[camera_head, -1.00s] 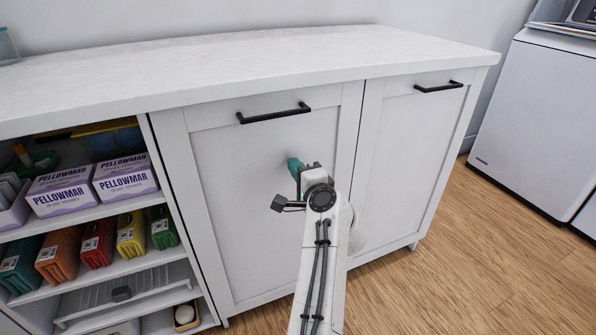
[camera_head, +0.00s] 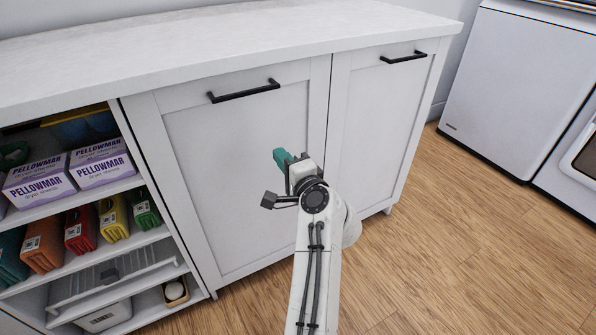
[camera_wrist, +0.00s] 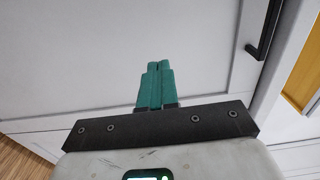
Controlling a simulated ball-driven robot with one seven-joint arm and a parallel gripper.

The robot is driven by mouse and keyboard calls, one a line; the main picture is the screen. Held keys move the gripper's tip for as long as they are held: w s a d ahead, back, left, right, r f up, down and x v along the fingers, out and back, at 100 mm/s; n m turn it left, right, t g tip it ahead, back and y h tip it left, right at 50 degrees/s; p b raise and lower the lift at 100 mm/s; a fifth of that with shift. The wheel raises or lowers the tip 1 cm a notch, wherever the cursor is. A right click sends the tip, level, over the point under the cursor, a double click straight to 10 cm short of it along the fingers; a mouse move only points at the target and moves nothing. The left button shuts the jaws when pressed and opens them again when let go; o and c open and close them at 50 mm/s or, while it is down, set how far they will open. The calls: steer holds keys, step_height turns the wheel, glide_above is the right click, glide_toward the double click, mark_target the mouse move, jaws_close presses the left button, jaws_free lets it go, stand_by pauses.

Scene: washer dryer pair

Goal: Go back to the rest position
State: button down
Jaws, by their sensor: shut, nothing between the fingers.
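My gripper (camera_head: 282,158) is in front of the left door of a white cabinet (camera_head: 235,150), with its arm reaching up from the bottom of the head view. In the wrist view the teal fingers of my gripper (camera_wrist: 153,85) lie side by side, shut, with nothing held. The door fills most of the wrist view behind them. I cannot tell how far the fingertips are from the door, or whether they touch it.
Open shelves at the left hold Pellowmar boxes (camera_head: 101,164) and several coloured packs (camera_head: 80,232). Black handles (camera_head: 244,91) are on the closed doors. A white appliance (camera_head: 505,90) stands at the right. The wooden floor (camera_head: 450,245) is clear at the lower right.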

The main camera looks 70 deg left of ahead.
steer(key=p+v, duration=0.2)
steer(key=v, duration=0.5)
steer(key=shift+d, duration=0.1)
